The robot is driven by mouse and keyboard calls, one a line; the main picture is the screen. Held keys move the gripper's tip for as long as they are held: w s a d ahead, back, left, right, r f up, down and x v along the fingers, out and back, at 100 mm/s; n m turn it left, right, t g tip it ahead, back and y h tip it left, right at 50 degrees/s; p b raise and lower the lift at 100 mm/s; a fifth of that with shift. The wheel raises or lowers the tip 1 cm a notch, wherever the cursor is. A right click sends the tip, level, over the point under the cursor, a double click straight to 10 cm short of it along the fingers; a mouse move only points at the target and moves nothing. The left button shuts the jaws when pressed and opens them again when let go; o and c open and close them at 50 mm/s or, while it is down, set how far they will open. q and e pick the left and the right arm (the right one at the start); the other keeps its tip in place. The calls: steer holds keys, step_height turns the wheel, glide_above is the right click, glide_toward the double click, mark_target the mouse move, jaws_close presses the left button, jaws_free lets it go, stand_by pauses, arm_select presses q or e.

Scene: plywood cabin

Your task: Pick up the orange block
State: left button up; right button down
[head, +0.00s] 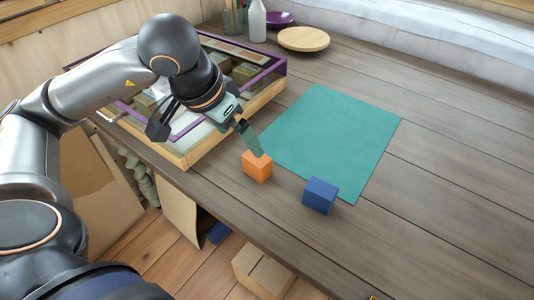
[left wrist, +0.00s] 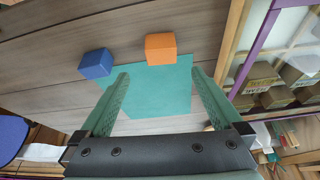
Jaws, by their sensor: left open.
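The orange block (head: 257,167) sits on the wooden table near its front edge, close to the left corner of the teal mat. My left gripper (head: 250,140) is just above and behind the block in the head view. In the left wrist view the gripper (left wrist: 160,85) is open and empty, and the orange block (left wrist: 160,47) lies beyond the fingertips, nearer the right finger. My right gripper is in neither view.
A blue block (head: 320,196) stands to the right of the orange one. The teal mat (head: 335,130) lies flat behind both. A purple-rimmed wooden case (head: 270,88) stands at the left. A round wooden plate (head: 303,39) and a white bottle (head: 257,20) are at the back. The table's right side is clear.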

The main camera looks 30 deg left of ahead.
arm_select(q)
glide_above(254, 162)
steer(key=s, duration=0.2)
steer(key=f, duration=0.2)
steer(key=f+b, duration=0.1)
steer(key=f, duration=0.2)
steer(key=shift+a+f, duration=0.2)
steer(key=shift+f, duration=0.05)
steer(key=shift+w+r+x, duration=0.1)
steer(key=shift+w+x, duration=0.1)
steer(key=shift+x, duration=0.8)
steer(key=shift+w+r+x, duration=0.1)
steer(key=shift+w+x, duration=0.1)
steer(key=shift+x, duration=0.85)
steer(key=shift+w+r+x, duration=0.1)
steer(key=shift+w+x, duration=0.1)
steer(key=shift+x, duration=0.8)
steer(key=shift+f, duration=0.1)
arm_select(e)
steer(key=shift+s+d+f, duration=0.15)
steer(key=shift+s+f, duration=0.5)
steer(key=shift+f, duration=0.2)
arm_select(q)
steer(key=c, duration=1.3)
